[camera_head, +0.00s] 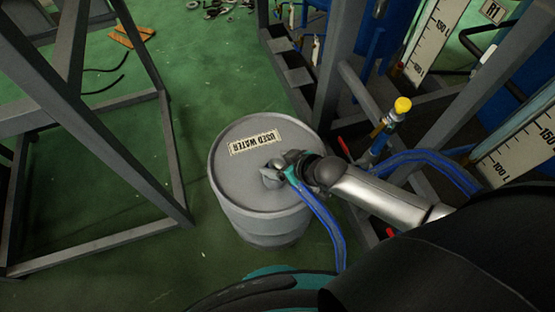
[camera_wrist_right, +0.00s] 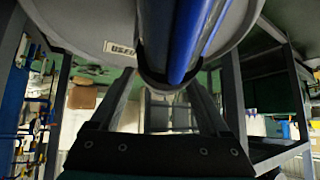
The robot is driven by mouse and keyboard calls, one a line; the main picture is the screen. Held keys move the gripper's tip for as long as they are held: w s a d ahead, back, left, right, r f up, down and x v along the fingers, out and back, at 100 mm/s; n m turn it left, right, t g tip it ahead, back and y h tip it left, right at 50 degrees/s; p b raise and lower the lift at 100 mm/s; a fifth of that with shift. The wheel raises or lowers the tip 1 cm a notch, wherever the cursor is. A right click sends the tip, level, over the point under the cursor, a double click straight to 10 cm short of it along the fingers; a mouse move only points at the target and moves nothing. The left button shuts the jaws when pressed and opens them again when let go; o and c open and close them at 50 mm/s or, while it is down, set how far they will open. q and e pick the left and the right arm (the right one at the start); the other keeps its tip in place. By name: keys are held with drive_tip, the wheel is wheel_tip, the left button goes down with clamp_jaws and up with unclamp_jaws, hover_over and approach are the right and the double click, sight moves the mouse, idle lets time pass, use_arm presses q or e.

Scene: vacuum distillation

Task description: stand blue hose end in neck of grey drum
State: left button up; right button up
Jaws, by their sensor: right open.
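The grey drum (camera_head: 236,180), labelled "USED WATER", stands upright on the green floor in the head view. Its underlit top also shows in the wrist view (camera_wrist_right: 85,25). The blue hose (camera_head: 326,222) rises from the bottom of the head view to the drum top. My right gripper (camera_head: 280,172) is over the drum top at the hose end and covers the neck. In the wrist view the hose (camera_wrist_right: 178,40) runs between the open fingers, at a dark curved piece. I cannot tell whether the hose end is inside the neck. My left gripper is not in view.
A grey steel frame (camera_head: 118,138) stands left of the drum. Another metal frame (camera_head: 341,62) with blue pipework and a yellow-capped fitting (camera_head: 402,105) is at the right. Orange-brown pieces (camera_head: 131,36) lie on the floor at the back. Open green floor lies behind the drum.

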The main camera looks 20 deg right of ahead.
drive_tip(key=shift+s, duration=0.1)
drive_tip(key=p+v, duration=0.6)
drive_tip(key=v, duration=0.9)
drive_tip(key=shift+r, duration=0.1)
